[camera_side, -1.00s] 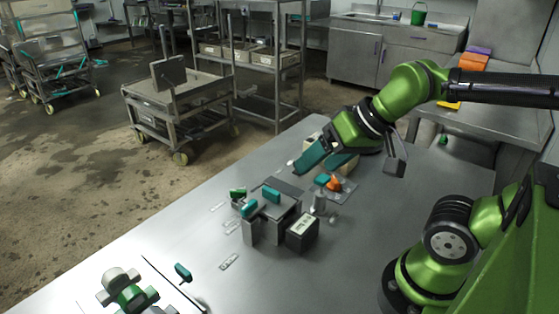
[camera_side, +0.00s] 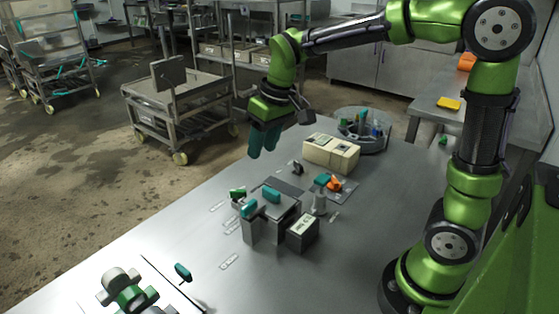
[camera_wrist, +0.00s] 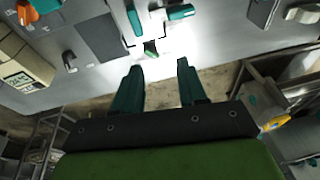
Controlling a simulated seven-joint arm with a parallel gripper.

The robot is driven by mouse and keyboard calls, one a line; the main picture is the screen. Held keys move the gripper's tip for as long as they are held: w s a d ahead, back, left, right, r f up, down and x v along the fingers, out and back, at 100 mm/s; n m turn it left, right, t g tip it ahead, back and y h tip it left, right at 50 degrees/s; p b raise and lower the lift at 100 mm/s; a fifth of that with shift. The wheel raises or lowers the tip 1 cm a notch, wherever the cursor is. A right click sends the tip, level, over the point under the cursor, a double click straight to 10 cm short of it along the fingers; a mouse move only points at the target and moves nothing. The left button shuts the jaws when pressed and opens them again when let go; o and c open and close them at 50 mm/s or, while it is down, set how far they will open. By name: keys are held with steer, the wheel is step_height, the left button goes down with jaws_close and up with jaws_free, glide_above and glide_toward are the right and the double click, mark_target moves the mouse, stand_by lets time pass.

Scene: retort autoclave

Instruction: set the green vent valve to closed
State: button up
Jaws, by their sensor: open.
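A small green handle (camera_side: 238,192), possibly the green vent valve, sits low at the far left of the grey fixture on the table. It also shows in the wrist view (camera_wrist: 151,48), just beyond and between my fingertips. A larger green-bodied fitting (camera_side: 125,292) with grey ends stands at the bottom left. I cannot tell either valve's setting. My gripper (camera_side: 262,143) has teal fingers pointing down, held above the table's far edge, behind and apart from the small green handle. In the wrist view my gripper (camera_wrist: 158,68) is open and empty.
Teal handles (camera_side: 271,194) top the grey fixture, beside a dark box (camera_side: 302,233). An orange handle (camera_side: 334,184), a black knob (camera_side: 297,168), a beige box (camera_side: 331,152) and a round grey bin (camera_side: 363,130) stand to the right.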

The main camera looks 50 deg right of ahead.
mark_target(238, 190)
steer(key=w+d+f+n+g+h, duration=0.1)
steer(key=w+d+f+n+g, duration=0.15)
steer(key=w+n, duration=0.65)
steer(key=shift+m, duration=0.8)
steer(key=f, duration=0.5)
steer(key=w+f, duration=0.1)
steer(key=f, duration=0.4)
steer(key=w+a+f, duration=0.1)
steer(key=f, duration=0.5)
jaws_close()
